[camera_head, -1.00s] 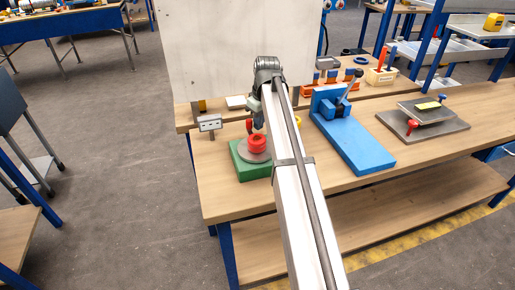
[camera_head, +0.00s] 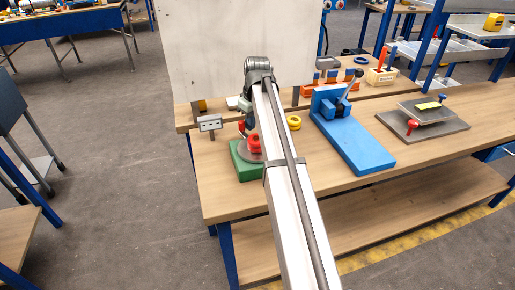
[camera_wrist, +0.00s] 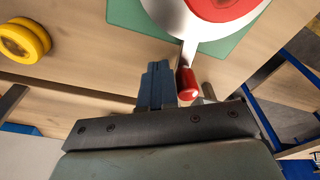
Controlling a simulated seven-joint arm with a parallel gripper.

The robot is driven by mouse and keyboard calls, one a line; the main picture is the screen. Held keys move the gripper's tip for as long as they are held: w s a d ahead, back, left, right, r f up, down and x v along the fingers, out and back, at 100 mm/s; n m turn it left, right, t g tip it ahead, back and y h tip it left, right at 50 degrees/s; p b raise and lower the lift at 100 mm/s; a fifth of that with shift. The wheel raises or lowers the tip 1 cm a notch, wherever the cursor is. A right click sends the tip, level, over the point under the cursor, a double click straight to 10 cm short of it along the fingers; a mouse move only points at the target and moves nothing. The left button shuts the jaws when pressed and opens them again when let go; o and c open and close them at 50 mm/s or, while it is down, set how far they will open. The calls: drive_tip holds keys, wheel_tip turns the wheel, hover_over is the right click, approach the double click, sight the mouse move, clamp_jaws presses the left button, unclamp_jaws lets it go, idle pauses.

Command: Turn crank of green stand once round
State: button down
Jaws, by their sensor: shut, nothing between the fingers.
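The green stand (camera_head: 248,174) sits near the front left of the wooden bench, partly hidden by my arm. It carries a grey disc with a red hub (camera_head: 254,143). In the wrist view, its green base (camera_wrist: 125,15) and large red hub (camera_wrist: 222,5) are at the top. A crank arm (camera_wrist: 188,52) reaches from the disc to a red handle (camera_wrist: 187,84). My gripper (camera_wrist: 157,68) is shut and empty, its dark blue fingers just left of the handle. I cannot tell whether they touch. The fingers are mostly hidden in the head view.
A yellow ring (camera_head: 294,123) lies right of the stand; it also shows in the wrist view (camera_wrist: 25,43). A blue fixture (camera_head: 355,145) with a lever stands farther right. A small grey sign (camera_head: 210,123) stands to the left. A pale board (camera_head: 240,50) rises behind.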

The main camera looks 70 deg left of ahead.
sight(241, 122)
drive_tip(key=shift+s, duration=0.65)
drive_tip(key=shift+s+d, duration=0.15)
drive_tip(key=shift+s, duration=0.85)
drive_tip(key=shift+s, duration=0.1)
drive_tip(key=shift+s+d, duration=0.35)
drive_tip(key=shift+s, duration=0.55)
